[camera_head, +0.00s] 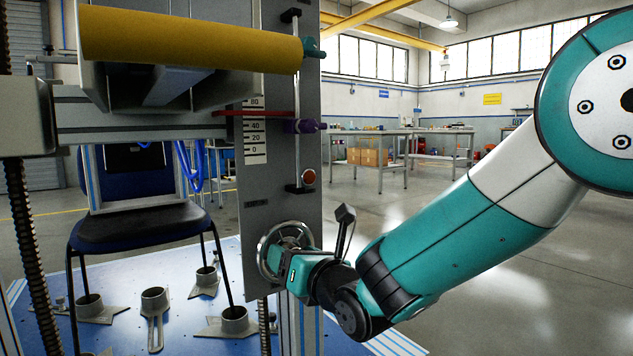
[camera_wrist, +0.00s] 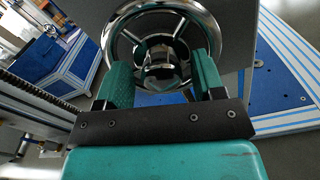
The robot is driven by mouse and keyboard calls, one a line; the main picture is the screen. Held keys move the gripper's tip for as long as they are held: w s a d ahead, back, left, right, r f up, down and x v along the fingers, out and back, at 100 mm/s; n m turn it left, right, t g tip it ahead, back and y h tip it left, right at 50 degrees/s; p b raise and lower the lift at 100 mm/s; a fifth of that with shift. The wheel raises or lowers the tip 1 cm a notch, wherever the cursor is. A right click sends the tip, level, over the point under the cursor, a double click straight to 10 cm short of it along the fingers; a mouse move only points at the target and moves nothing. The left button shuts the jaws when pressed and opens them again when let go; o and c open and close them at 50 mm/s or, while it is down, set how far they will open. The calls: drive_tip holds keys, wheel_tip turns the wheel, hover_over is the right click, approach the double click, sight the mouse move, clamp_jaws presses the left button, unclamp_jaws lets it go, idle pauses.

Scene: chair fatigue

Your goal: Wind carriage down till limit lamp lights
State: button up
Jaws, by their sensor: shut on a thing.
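The chrome handwheel (camera_head: 268,247) is on the lower part of the grey panel (camera_head: 280,195). My gripper (camera_head: 292,262) is at the wheel's front. In the wrist view its two teal fingers (camera_wrist: 162,72) stand either side of the wheel's hub (camera_wrist: 160,50), inside the rim (camera_wrist: 160,9), shut on it. The carriage (camera_head: 130,118) carries a yellow roller (camera_head: 185,40) above the chair seat (camera_head: 130,228), with a clear gap. Its red pointer (camera_head: 250,113) is between the 40 and 80 marks of the scale (camera_head: 255,135). The limit lamp (camera_head: 309,177) is dull orange-brown and looks unlit.
A vertical rod on the panel bears a purple stop (camera_head: 308,126), level with a spot just below the pointer. Metal foot sockets (camera_head: 155,300) are on the blue base plate (camera_head: 180,335). A workbench with cardboard boxes (camera_head: 367,157) is far back; the floor at right is clear.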

drive_tip(key=o, duration=0.7)
drive_tip(key=shift+w+a+r, duration=0.1)
drive_tip(key=shift+w+a, duration=0.05)
drive_tip(key=shift+w, duration=0.2)
drive_tip(key=b+v, duration=0.1)
drive_tip(key=v, duration=0.4)
drive_tip(key=m+b, duration=0.1)
drive_tip(key=m, duration=0.7)
drive_tip(key=shift+b, duration=0.35)
